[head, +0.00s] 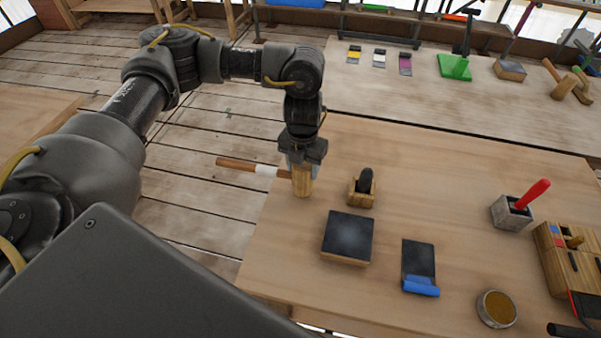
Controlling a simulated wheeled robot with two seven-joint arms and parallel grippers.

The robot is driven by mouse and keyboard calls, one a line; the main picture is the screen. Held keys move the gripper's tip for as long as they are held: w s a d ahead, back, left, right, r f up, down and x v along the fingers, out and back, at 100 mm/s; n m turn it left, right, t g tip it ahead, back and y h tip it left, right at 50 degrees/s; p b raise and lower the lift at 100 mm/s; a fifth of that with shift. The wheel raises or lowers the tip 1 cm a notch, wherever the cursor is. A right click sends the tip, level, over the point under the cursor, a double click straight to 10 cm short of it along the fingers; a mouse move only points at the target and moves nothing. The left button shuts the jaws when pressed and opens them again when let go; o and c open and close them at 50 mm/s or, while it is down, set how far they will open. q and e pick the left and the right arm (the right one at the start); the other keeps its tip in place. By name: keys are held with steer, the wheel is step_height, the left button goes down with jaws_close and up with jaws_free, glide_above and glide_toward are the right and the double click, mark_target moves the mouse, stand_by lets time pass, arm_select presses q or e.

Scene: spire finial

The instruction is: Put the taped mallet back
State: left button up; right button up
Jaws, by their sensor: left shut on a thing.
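The taped mallet has a light wooden head (302,184) and a brown handle with a white tape band (266,171). The handle points left, past the left edge of the near table. My left gripper (303,162) points down and is shut on the mallet at its head end. The head is over the table's left part; I cannot tell whether it touches the top. Other wooden mallets (562,86) stand at the right of the far bench. My right gripper is not in view.
Right of the mallet are a wooden block with a dark rounded piece (363,187), a dark-topped square block (347,238), a blue-edged dark pad (420,267), a round tin (496,308) and a grey holder with a red handle (512,211). The table's upper middle is clear.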

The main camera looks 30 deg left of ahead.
arm_select(q)
steer(key=shift+s+a+f, duration=0.1)
steer(key=shift+a+f, duration=0.1)
steer(key=shift+f, duration=0.25)
step_height(320, 180, down, 2)
steer(key=shift+p, duration=0.5)
steer(key=shift+f, duration=0.25)
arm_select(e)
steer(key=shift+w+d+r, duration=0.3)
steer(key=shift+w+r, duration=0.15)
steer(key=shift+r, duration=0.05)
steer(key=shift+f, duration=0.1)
arm_select(q)
steer(key=o, duration=1.3)
steer(key=shift+f, duration=0.15)
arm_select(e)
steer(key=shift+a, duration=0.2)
